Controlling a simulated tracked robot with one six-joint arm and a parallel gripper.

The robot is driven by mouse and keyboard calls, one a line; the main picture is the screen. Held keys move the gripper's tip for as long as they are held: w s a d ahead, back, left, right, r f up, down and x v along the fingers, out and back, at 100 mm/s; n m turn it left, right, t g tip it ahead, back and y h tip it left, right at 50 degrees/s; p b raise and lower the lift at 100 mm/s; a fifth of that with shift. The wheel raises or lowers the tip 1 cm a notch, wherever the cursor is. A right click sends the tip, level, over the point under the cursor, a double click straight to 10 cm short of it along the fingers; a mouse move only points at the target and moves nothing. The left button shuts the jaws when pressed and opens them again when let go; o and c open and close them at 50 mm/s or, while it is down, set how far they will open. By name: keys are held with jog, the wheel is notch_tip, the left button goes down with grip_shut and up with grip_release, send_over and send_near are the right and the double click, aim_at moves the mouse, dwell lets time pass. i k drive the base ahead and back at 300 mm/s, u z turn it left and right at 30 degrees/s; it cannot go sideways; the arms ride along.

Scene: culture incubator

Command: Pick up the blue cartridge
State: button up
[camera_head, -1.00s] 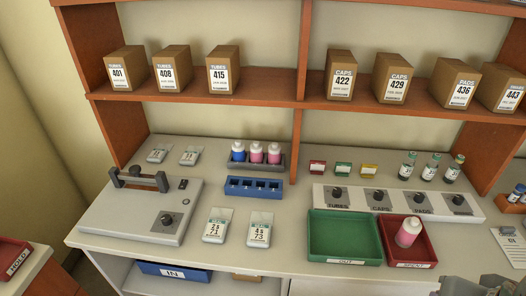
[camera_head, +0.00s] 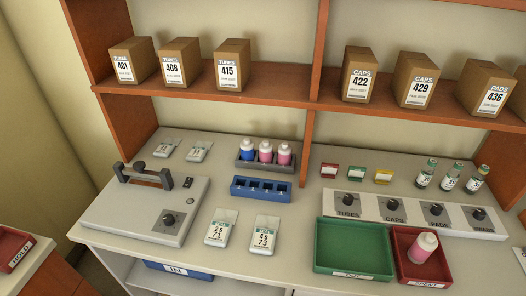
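A blue cartridge (camera_head: 248,148) with a white cap stands upright at the left end of a grey rack (camera_head: 262,167) on the counter. Two pink cartridges with white caps stand to its right in the same rack, the nearer one (camera_head: 265,151) beside it. The lower part of the blue cartridge is hidden by the rack. My gripper is not in view.
A blue rack (camera_head: 261,195) with empty slots sits just in front. A grey device with a handle (camera_head: 145,217) is at left. A green tray (camera_head: 352,238) and a red tray (camera_head: 428,270) holding a pink cartridge (camera_head: 423,247) are at right. A shelf (camera_head: 285,99) with boxes runs above.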

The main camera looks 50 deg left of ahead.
aim_at(248, 153)
jog(key=z, duration=0.1)
jog(key=k, duration=0.9)
jog(key=u, duration=2.65)
jog(key=i, duration=0.9)
jog(key=z, duration=0.05)
